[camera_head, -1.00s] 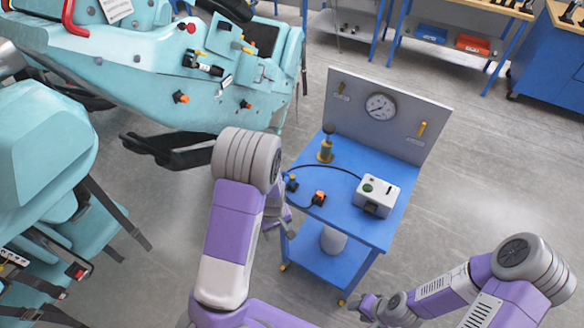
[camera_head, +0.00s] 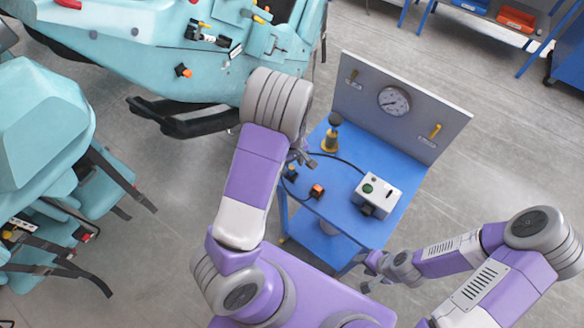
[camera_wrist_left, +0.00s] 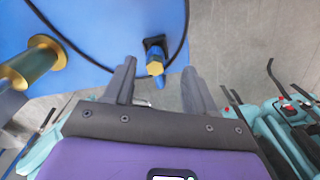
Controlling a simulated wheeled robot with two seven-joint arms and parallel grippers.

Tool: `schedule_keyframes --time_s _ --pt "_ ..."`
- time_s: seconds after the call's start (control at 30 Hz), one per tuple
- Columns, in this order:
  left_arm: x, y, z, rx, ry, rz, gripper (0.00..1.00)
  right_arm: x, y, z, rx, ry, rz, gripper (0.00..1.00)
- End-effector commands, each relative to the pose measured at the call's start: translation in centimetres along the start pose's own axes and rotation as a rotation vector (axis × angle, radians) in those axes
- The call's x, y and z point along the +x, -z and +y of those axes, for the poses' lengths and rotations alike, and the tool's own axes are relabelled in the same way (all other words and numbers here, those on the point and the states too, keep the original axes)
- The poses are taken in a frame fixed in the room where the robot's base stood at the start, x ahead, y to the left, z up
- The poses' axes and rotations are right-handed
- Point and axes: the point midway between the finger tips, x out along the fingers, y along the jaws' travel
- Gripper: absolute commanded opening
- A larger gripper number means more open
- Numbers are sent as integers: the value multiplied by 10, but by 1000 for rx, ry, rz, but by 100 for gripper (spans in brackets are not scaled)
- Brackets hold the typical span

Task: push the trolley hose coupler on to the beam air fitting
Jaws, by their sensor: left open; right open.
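The hose coupler (camera_head: 291,173), blue with a brass hex end, stands at the left edge of the blue trolley (camera_head: 338,222). In the left wrist view the coupler (camera_wrist_left: 155,62) sits in a black holder, with the black hose (camera_wrist_left: 75,45) beside it. My left gripper (camera_head: 302,158) is open and empty above that edge. In its wrist view the fingertips (camera_wrist_left: 159,68) lie either side of the coupler, with no grip on it. The teal coaster beam (camera_head: 150,50) carries several small fittings; I cannot tell which is the air fitting. My right gripper (camera_head: 368,276) is open by the trolley's front.
On the trolley stand a brass-based black knob (camera_head: 331,138), an orange-black part (camera_head: 317,191) and a white box (camera_head: 376,193). A grey gauge panel (camera_head: 395,115) rises behind. Black bars (camera_head: 185,122) jut below the coaster. The floor between coaster and trolley is clear.

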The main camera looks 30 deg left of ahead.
Motion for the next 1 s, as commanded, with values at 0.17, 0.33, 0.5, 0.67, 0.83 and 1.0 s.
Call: schedule_keyframes --time_s 0.17,0.33,0.5,0.67,0.83,1.0 --pt "28 4 3 -1 3 -1 56 0 0 0 0 0 1 43" --pt "45 3 3 -1 0 -1 56 1 1 0 0 0 1 43" --pt "46 3 4 0 -1 0 56 1 1 0 0 0 1 43" --pt "46 3 4 0 -1 0 44 1 1 0 0 0 1 43" --pt "46 3 4 0 -1 0 18 1 1 0 0 0 1 43" --pt "46 3 4 0 -1 0 0 1 1 0 0 0 1 43"
